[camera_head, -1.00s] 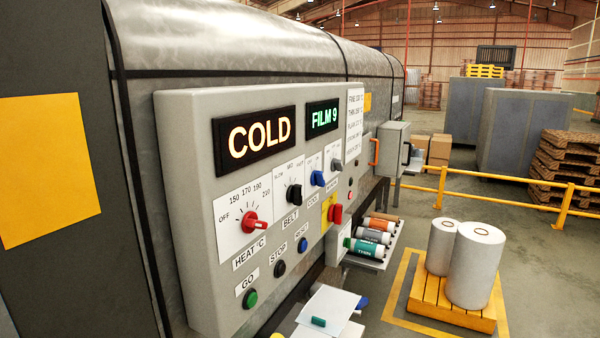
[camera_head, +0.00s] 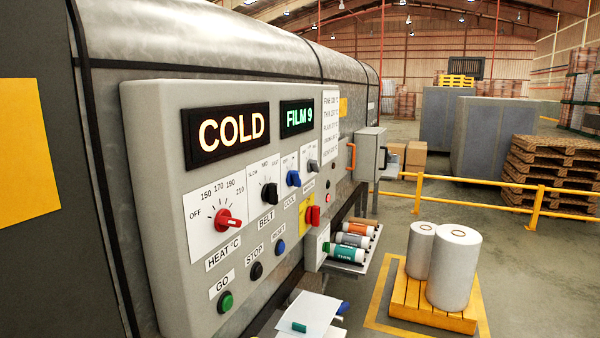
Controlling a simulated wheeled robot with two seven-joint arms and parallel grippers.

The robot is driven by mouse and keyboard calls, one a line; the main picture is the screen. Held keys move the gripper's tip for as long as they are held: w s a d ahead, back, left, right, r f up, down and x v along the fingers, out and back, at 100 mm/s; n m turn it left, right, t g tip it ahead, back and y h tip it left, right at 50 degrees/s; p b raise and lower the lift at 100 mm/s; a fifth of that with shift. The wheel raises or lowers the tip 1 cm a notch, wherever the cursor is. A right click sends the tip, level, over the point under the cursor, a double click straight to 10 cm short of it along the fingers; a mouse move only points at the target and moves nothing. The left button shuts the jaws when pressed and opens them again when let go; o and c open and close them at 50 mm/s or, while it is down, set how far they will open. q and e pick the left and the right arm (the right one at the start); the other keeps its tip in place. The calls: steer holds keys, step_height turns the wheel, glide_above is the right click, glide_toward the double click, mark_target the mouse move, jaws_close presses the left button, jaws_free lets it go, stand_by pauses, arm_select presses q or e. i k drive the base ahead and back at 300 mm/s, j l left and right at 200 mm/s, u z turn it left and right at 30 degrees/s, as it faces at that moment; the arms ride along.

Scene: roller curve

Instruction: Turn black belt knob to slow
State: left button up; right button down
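The black belt knob (camera_head: 269,194) sits on the grey control panel (camera_head: 160,130), above the label BELT (camera_head: 266,218). Its white dial plate (camera_head: 262,170) carries the words slow, mid and fast, with slow at the left. The knob is small here, and I cannot tell for sure which mark it points at. Neither of my grippers is in view.
Left of the black knob is a red heat knob (camera_head: 228,219); right of it are a blue cool knob (camera_head: 293,178) and a grey knob (camera_head: 312,165). A shelf with rolls (camera_head: 346,252) juts out lower right.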

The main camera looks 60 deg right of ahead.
mark_target(269, 194)
steer(key=l+z, duration=0.15)
steer(key=z, duration=0.3)
steer(key=i+z, duration=0.15)
steer(key=z, duration=0.35)
steer(key=i+l+z, duration=0.1)
steer(key=z, duration=0.35)
steer(key=i+z, duration=0.1)
steer(key=z, duration=0.4)
